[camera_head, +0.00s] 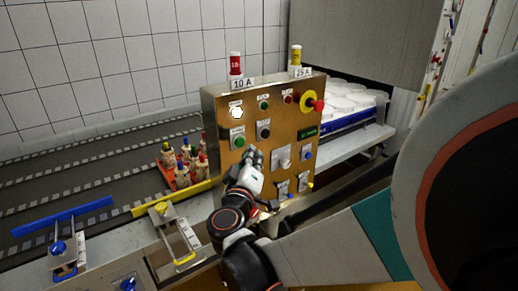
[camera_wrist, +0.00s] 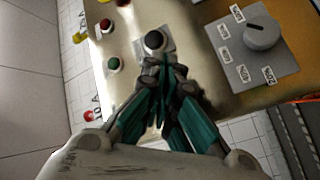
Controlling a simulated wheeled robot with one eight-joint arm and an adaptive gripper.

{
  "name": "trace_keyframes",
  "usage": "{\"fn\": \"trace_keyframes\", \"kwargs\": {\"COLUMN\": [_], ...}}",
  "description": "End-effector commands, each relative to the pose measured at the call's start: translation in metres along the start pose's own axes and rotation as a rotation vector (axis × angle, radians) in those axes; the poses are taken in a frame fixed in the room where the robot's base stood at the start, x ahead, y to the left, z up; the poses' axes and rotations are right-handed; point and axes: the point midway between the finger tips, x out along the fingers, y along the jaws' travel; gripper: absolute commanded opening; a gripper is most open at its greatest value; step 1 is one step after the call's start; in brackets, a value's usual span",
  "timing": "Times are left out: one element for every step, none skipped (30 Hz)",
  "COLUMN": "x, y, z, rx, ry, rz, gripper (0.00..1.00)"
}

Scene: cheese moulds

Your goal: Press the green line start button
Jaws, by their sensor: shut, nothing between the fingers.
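A green button (camera_head: 238,142) sits on a labelled plate at the left of the brass control panel (camera_head: 222,172). A smaller green button or lamp (camera_head: 264,104) is higher up and also shows in the wrist view (camera_wrist: 113,64). I cannot read which label says line start. My gripper (camera_head: 255,154) is shut and empty in front of the panel, right of and below the lower green button. In the wrist view my fingertips (camera_wrist: 161,64) are together beside a black button (camera_wrist: 154,41). I cannot tell whether they touch the panel. The lower green button is not visible there, likely behind the fingers.
A white lit button (camera_head: 237,112) is above the lower green one. A red emergency stop (camera_head: 317,105) on yellow is at the upper right. A grey rotary knob (camera_wrist: 262,36) is beside the black button. Bottles in a red crate (camera_head: 181,178) stand left of the panel.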

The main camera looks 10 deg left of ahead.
Motion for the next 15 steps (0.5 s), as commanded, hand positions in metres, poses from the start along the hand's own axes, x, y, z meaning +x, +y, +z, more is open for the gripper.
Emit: {"fn": "trace_keyframes", "kwargs": {"x": [0.003, 0.004, 0.007, 0.008, 0.01, 0.011, 0.012, 0.012, 0.013, 0.013, 0.013, 0.013, 0.013, 0.013, 0.013], "y": [0.002, 0.001, 0.001, 0.001, 0.001, 0.001, 0.0, 0.0, 0.0, 0.0, 0.0, 0.0, 0.0, 0.0, 0.0], "z": [0.003, 0.003, 0.003, 0.003, 0.003, 0.003, 0.003, 0.003, 0.002, 0.002, 0.002, 0.002, 0.003, 0.003, 0.003], "rx": [0.0, 0.0, 0.0, 0.0, 0.0, 0.0, 0.0, 0.0, 0.0, 0.0, 0.0, 0.0, 0.0, 0.0, 0.0], "ry": [-0.006, -0.007, -0.008, -0.009, -0.01, -0.011, -0.011, -0.011, -0.011, -0.011, -0.011, -0.011, -0.011, -0.011, -0.011], "rz": [0.006, 0.006, 0.007, 0.008, 0.009, 0.009, 0.009, 0.009, 0.009, 0.009, 0.009, 0.01, 0.01, 0.01, 0.01], "gripper": [0.0, 0.0, 0.0, 0.0, 0.0, 0.0, 0.0, 0.0, 0.0, 0.0, 0.0, 0.0, 0.0, 0.0, 0.0]}}
